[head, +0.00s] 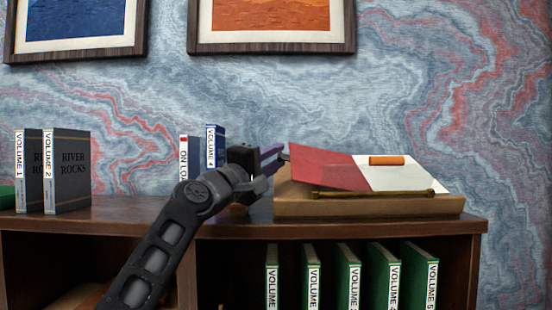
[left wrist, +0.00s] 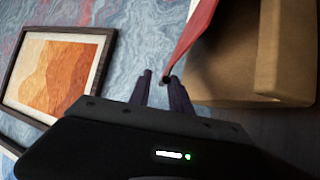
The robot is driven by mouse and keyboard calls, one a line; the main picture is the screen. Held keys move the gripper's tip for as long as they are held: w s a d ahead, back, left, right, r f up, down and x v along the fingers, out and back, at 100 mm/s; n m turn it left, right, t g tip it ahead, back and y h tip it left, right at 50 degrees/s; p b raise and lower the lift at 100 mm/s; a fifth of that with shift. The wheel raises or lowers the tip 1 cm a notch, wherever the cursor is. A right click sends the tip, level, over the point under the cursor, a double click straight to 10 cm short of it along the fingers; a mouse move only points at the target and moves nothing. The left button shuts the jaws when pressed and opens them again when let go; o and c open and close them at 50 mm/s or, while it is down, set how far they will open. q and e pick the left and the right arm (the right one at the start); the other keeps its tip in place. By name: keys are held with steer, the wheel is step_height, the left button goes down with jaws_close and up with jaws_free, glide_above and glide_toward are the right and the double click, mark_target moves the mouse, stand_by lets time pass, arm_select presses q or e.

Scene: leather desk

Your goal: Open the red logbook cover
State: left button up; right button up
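The red logbook cover (head: 325,167) lies slanted over the left part of a tan stand (head: 370,207), its left edge raised. A white page (head: 394,173) shows to its right. My left gripper (head: 284,154) is at the cover's far left edge, its fingers apart. In the left wrist view, the red cover (left wrist: 190,38) runs down to a dark tip close to the left gripper's fingertips (left wrist: 160,80). Contact between the fingers and the cover is hard to tell. My right gripper is in neither view.
An orange cylinder (head: 386,160) lies on the white page, and a thin brass-coloured bar (head: 375,193) lies along the front. Grey books (head: 70,172) stand at the left of the shelf top (head: 120,213). Green volumes (head: 350,275) fill the shelf below. Framed pictures (head: 272,15) hang behind.

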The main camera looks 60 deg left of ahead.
arm_select(q)
steer(key=v, duration=0.7)
steer(key=shift+s+b, duration=0.15)
steer(key=shift+b, duration=0.2)
